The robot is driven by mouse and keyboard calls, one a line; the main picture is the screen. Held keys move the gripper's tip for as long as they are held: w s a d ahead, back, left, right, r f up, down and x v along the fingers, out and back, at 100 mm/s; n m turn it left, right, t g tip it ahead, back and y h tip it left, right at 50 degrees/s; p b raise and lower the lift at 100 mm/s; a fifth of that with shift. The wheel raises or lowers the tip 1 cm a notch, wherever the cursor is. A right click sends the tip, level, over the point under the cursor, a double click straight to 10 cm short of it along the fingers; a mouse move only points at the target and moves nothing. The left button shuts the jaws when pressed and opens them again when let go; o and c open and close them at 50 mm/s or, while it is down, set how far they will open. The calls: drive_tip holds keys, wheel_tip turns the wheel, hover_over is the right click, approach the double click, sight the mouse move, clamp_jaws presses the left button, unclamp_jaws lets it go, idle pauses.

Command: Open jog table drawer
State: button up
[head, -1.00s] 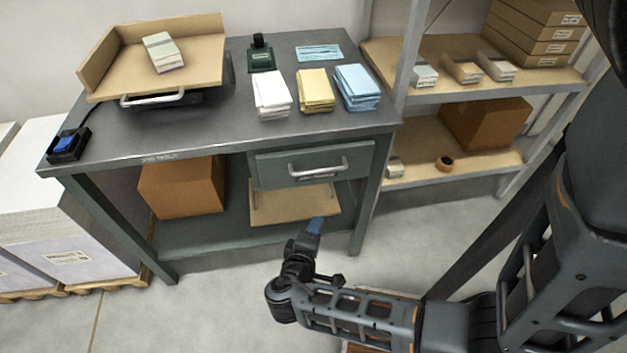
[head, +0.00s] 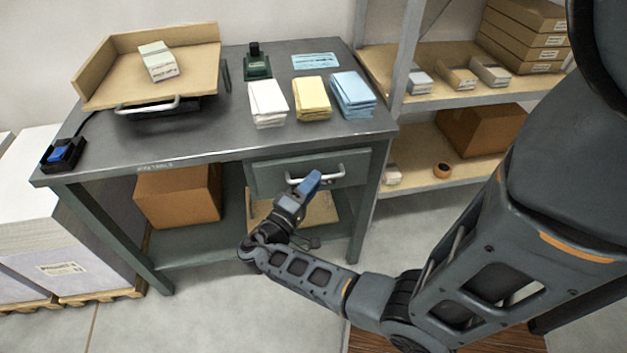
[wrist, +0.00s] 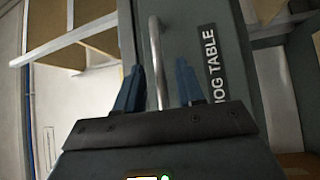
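The jog table (head: 215,145) is a dark grey-green bench. Its drawer (head: 267,178) sits under the top at the right and looks closed, with a pale bar handle (head: 330,175). The label "JOG TABLE" (wrist: 212,62) shows on the drawer front (wrist: 190,30). Contact with the handle cannot be told.
Paper stacks (head: 311,98) and a wooden tray (head: 200,62) stand on the tabletop. A cardboard box (head: 178,195) is on the lower shelf. A shelf rack (head: 450,172) stands at the right, wrapped stacks (head: 75,245) at the left. Floor in front is clear.

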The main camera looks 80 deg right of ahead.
drive_tip(key=shift+s+d, duration=0.2)
drive_tip(key=shift+d, duration=0.2)
drive_tip(key=shift+c, duration=0.2)
clamp_jaws()
